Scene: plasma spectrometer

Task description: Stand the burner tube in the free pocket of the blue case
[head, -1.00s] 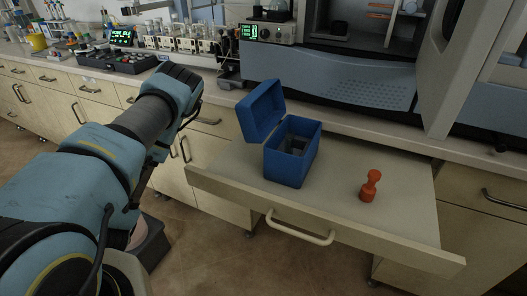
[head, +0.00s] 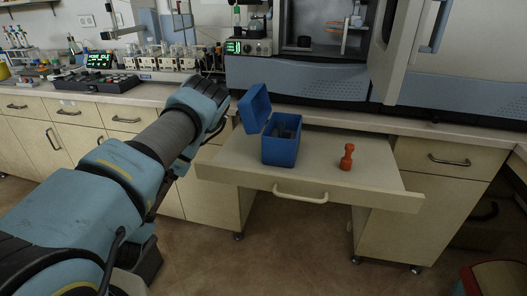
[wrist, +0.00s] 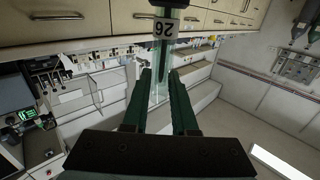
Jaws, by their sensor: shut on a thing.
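My gripper (wrist: 160,82) shows in the wrist view as two dark green fingers. They are shut on the burner tube (wrist: 158,92), a clear glass tube that extends beyond the fingertips. In the head view my arm's forearm hides the gripper and tube. The blue case (head: 280,152) stands upright on the pulled-out drawer board, to the right of my arm's far end. Its lid (head: 254,108) is open, tilted to the left. Its inside is dark, and I cannot tell the pockets apart.
An orange-red spool-shaped object (head: 346,160) stands on the pale pulled-out board (head: 315,172), right of the case. The board between and around them is clear. The bench with the grey-blue instrument (head: 310,82) rises behind. Open floor lies in front.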

